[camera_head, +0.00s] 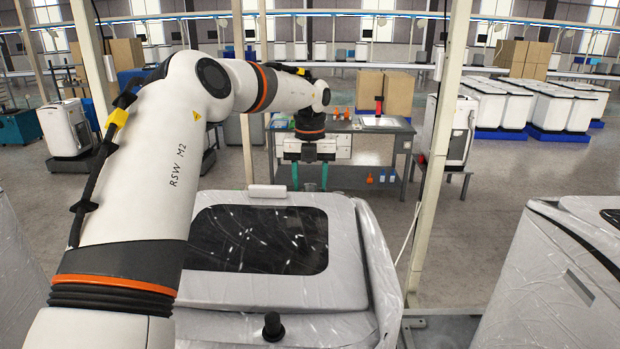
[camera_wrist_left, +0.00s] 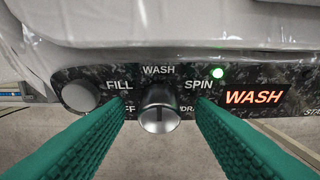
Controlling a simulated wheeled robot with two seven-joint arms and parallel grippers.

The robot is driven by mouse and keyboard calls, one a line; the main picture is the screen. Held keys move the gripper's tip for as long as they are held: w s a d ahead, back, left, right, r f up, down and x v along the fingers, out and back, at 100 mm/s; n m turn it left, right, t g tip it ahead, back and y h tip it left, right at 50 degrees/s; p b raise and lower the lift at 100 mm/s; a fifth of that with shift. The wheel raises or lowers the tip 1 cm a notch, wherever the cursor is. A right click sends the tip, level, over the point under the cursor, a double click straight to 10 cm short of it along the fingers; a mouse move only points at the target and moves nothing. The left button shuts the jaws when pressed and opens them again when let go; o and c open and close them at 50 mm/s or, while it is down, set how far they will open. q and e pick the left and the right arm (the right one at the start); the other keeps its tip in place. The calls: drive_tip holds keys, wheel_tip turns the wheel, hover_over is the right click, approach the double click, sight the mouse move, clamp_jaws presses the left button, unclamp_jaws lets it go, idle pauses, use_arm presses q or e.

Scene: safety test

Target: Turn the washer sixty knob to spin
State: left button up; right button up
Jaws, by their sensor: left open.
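The silver washer knob (camera_wrist_left: 158,108) is at the middle of a dark speckled panel (camera_wrist_left: 105,73) in the left wrist view. Labels FILL, WASH and SPIN stand around it, with WASH straight above and SPIN at upper right; lower labels are partly covered. My right gripper is not in view.
The washer has a dark lid window (camera_head: 258,240). Another wrapped white machine (camera_head: 545,285) stands at right. A pale post (camera_head: 437,150) rises near the washer's far right side. A grey workbench (camera_head: 345,178) with boxes stands beyond my gripper.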

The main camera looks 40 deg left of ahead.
use_arm(q)
drive_tip(key=shift+f, duration=0.15)
drive_tip(key=c, duration=0.9)
drive_tip(key=shift+c, duration=0.2)
drive_tip(key=shift+m, duration=0.4)
drive_tip(key=shift+m+h+b, duration=0.3)
drive_tip(key=shift+m+b, duration=0.15)
drive_tip(key=shift+m, duration=0.45)
drive_tip(key=shift+a+m+t+h, duration=0.15)
drive_tip(key=shift+m+t+h, duration=0.3)
drive_tip(key=shift+m, duration=0.75)
drive_tip(key=m+h, duration=0.1)
drive_tip(key=m, duration=0.2)
drive_tip(key=m+h+p, duration=0.1)
drive_tip(key=m, duration=0.2)
drive_tip(key=shift+a, duration=0.15)
drive_tip(key=shift+m, duration=0.3)
